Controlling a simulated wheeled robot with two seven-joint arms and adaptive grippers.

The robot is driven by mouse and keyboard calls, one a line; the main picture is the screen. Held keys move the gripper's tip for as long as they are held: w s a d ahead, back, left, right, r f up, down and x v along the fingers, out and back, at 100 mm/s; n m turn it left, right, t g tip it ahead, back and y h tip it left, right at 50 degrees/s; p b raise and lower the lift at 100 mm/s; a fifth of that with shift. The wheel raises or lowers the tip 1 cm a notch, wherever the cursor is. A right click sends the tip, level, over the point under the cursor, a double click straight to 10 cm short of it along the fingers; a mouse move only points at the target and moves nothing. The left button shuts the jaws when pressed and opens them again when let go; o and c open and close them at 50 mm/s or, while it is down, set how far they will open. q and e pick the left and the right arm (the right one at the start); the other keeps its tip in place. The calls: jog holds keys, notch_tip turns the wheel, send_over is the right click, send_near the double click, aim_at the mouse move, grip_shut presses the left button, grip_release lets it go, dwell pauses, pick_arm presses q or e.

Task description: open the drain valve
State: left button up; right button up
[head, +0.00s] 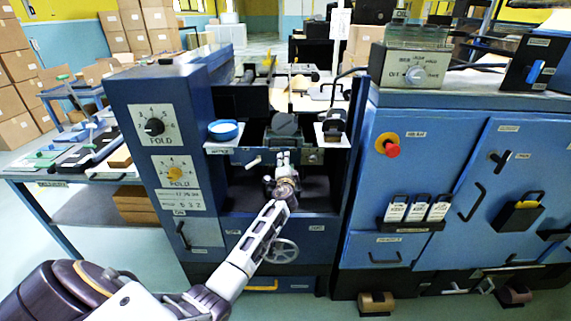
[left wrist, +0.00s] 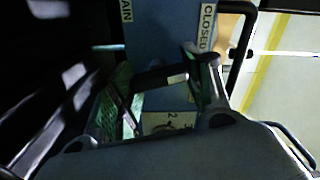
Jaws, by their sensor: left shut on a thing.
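In the head view my left arm reaches up from the lower left into the bay of the blue machine, and my left gripper (head: 283,158) is at the front of its upper part. In the left wrist view the two fingers of my left gripper (left wrist: 168,88) stand on either side of a dark bar, which looks like the drain valve's handle (left wrist: 160,77). The gripper is shut on this handle. A "CLOSED" label (left wrist: 207,26) and a label ending in "AIN" (left wrist: 127,10) are on the blue panel behind. The handle's pivot is hidden. My right gripper is in neither view.
A blue round dish (head: 223,130) sits on a small shelf left of the gripper. A handwheel (head: 281,251) is below my forearm. A blue cabinet (head: 440,190) with a red button (head: 388,145) stands to the right.

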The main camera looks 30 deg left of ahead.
pick_arm(q)
jog(key=shift+f, duration=0.1)
jog(key=o, duration=1)
jog(key=shift+o, duration=0.2)
jog(key=shift+v, duration=6.05)
jog(key=shift+a, duration=0.1)
